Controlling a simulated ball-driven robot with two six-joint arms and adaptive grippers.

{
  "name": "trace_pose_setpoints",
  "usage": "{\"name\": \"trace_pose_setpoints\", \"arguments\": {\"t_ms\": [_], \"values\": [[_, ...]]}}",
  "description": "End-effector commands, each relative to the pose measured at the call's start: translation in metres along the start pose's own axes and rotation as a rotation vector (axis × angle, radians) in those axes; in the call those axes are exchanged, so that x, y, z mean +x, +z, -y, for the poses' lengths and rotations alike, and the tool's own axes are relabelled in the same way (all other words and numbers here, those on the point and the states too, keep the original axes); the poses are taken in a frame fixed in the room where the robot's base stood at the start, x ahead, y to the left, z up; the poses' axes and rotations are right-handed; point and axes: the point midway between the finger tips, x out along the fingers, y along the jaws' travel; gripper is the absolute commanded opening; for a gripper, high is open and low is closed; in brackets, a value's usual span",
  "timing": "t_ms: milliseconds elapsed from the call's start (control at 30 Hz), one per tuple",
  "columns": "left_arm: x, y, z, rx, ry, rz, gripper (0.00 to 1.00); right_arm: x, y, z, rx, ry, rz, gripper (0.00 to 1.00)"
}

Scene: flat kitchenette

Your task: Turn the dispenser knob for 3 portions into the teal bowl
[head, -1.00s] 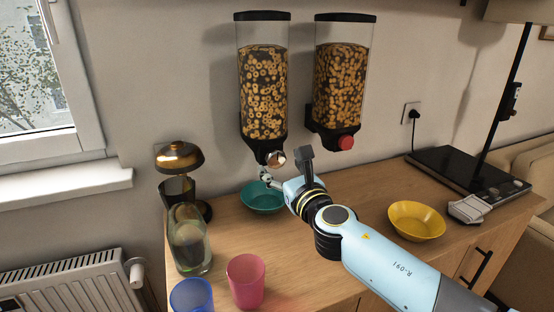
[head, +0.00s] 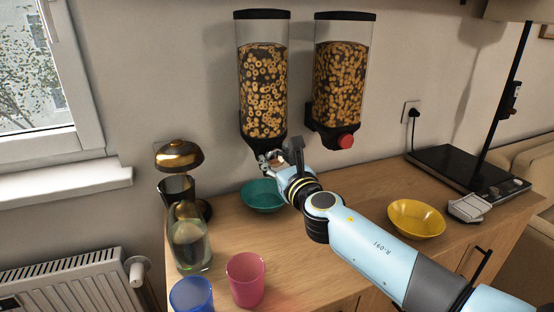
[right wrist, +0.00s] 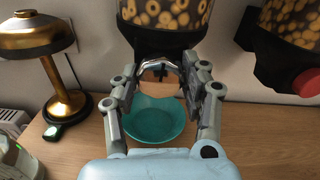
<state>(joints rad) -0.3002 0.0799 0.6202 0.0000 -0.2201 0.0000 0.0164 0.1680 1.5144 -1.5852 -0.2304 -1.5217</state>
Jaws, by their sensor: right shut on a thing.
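The left cereal dispenser (head: 263,90) hangs on the wall, filled with ring-shaped cereal. Its knob (right wrist: 160,82) is between the fingers of my right gripper (head: 272,160), which is shut on it; the fingers hide part of the knob. The right wrist view shows both fingers (right wrist: 161,78) at either side of the knob. The teal bowl (head: 258,197) stands on the counter below this dispenser; in the right wrist view the bowl (right wrist: 158,127) shows beneath the fingers, and no cereal is visible in it. My left gripper is not in view.
A second dispenser (head: 340,80) with a red knob (head: 345,141) hangs to the right. A yellow bowl (head: 416,218), a hob (head: 468,172), a brass lamp (head: 179,156), a glass jar (head: 190,243), a pink cup (head: 246,279) and a blue cup (head: 191,295) stand around.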

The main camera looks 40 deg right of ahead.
Motion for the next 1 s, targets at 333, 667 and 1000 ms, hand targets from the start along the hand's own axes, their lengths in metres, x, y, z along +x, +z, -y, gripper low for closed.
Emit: {"name": "trace_pose_setpoints", "arguments": {"t_ms": [333,667,1000], "values": [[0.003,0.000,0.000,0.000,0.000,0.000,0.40,0.000,0.000,0.000,0.051,0.000,0.001,0.13],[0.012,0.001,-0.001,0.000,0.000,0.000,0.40,0.000,-0.001,0.000,0.279,0.001,0.002,0.13],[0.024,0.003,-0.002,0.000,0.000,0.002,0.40,0.000,-0.001,0.000,0.602,0.001,0.002,0.13]]}}
